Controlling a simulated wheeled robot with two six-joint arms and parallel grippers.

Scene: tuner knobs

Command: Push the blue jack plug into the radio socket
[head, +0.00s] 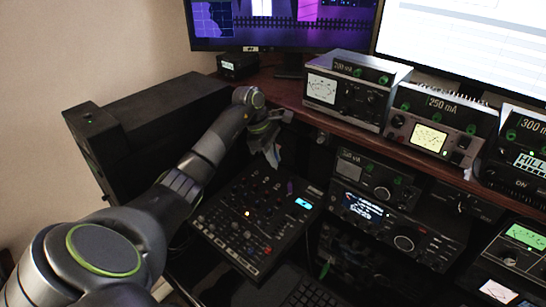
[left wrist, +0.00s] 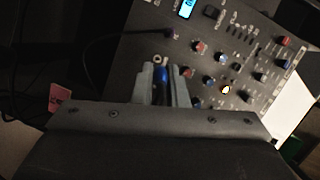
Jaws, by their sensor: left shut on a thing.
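My left gripper (left wrist: 161,70) is shut on the blue jack plug (left wrist: 162,76), which shows as a small blue piece between the two grey fingers. In the head view my left gripper (head: 271,154) points down above the far edge of the mixer panel (head: 226,244); the plug cannot be made out there. In the wrist view the panel lies beyond the fingertips, and I cannot tell the gap between plug and panel. I cannot pick out the radio socket for certain. My right gripper is not in view.
A purple plug (head: 290,187) stands in the panel's far part, with a dark cable in the wrist view. Radio units (head: 385,218) stand right of the panel, under a shelf with meters (head: 350,92). A black box (head: 150,125) stands at left.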

